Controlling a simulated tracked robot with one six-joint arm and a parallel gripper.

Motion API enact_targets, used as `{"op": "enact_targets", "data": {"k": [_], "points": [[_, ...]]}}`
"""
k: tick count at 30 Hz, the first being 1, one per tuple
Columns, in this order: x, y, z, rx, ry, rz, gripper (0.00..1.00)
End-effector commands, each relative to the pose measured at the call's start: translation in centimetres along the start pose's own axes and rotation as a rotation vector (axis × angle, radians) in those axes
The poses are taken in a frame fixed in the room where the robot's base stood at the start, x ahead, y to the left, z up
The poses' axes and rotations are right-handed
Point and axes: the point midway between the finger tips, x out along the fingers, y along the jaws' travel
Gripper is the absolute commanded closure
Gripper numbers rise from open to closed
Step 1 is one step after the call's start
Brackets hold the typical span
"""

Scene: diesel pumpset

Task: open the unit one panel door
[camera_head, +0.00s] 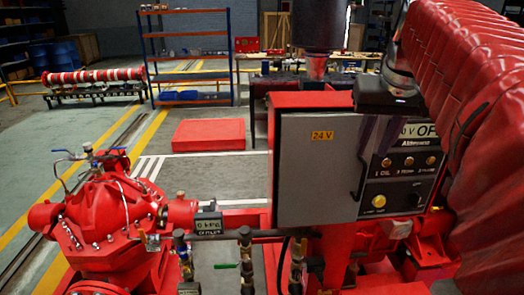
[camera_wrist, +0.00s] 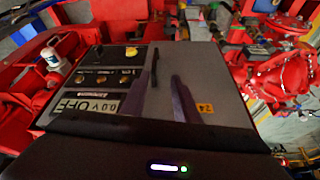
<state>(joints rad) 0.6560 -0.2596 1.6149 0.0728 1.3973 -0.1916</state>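The unit one panel is a box with a grey door (camera_head: 310,170) bearing a yellow 24V label, and the door looks closed. The door also shows upside down in the wrist view (camera_wrist: 212,75). A black upright handle (camera_head: 361,172) stands at the door's right side, beside the dark control face (camera_head: 405,170). In the wrist view the handle (camera_wrist: 154,66) lies just beyond my fingertips. My gripper (camera_wrist: 170,84) has two dark fingers spread apart with nothing between them. It hangs in front of the panel's upper part; contact with the handle cannot be told.
A red pump (camera_head: 110,225) stands at lower left. Pipes and small valves (camera_head: 245,255) run below the panel. A dark cylinder (camera_head: 318,25) rises behind the panel. A red block (camera_head: 209,135) and blue shelving (camera_head: 188,60) are farther back.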

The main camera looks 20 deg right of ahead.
Motion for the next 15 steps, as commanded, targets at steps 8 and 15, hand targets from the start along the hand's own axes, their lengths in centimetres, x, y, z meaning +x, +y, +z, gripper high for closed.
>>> {"op": "enact_targets", "data": {"k": [8,15], "points": [[-0.62,1.24,-0.61,0.018,-0.003,0.007,0.72],[-0.45,1.23,-0.59,0.018,-0.003,0.007,0.72]]}}
